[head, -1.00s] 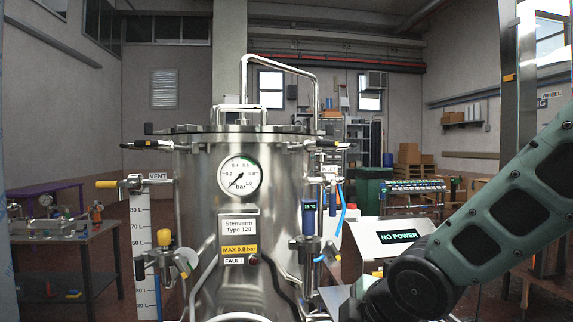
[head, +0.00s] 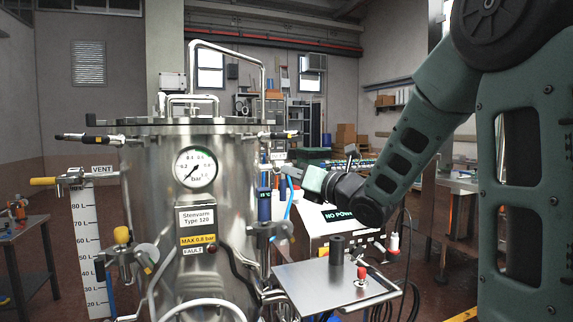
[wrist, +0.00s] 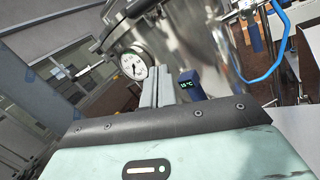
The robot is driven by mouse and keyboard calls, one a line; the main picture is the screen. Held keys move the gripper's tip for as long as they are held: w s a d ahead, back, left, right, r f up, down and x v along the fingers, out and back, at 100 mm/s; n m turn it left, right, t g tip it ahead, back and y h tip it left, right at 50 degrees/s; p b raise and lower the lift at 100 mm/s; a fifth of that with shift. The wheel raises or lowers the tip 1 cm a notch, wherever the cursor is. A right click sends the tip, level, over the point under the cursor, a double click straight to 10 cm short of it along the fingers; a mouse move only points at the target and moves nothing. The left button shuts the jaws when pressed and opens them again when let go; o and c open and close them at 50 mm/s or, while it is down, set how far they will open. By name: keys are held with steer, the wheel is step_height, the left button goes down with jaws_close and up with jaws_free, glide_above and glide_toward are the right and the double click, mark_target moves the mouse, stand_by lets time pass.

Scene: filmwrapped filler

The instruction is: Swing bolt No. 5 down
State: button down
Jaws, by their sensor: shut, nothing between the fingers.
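The steel tank (head: 210,240) stands left of centre in the head view, with a flat lid (head: 185,122) on top. A swing bolt with a black-ended handle (head: 80,137) sticks out at the lid's left edge, and another (head: 280,135) at its right edge. I cannot read a number on either, so I cannot tell which is No. 5. My gripper (head: 284,170) is just right of the tank, below the right handle and apart from it. In the wrist view my gripper's fingers (wrist: 158,82) are together and empty, pointing toward the tank with its gauge (wrist: 132,64).
A blue display unit (wrist: 189,84) and blue hose (wrist: 270,65) are close by in the wrist view. A steel shelf (head: 325,282) with a red button (head: 361,275) juts out low right of the tank. A "NO POWER" panel (head: 337,215) stands behind.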

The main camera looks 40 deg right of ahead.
mark_target(267, 137)
steer(key=w+r+p, duration=0.4)
steer(key=w+p, duration=0.2)
steer(key=w, duration=0.2)
steer(key=shift+r, duration=0.35)
steer(key=shift+r, duration=0.1)
steer(key=shift+d+r+g+p, duration=0.2)
steer(key=shift+r+g+p, duration=0.15)
steer(key=shift+r+g, duration=0.45)
steer(key=shift+r, duration=0.15)
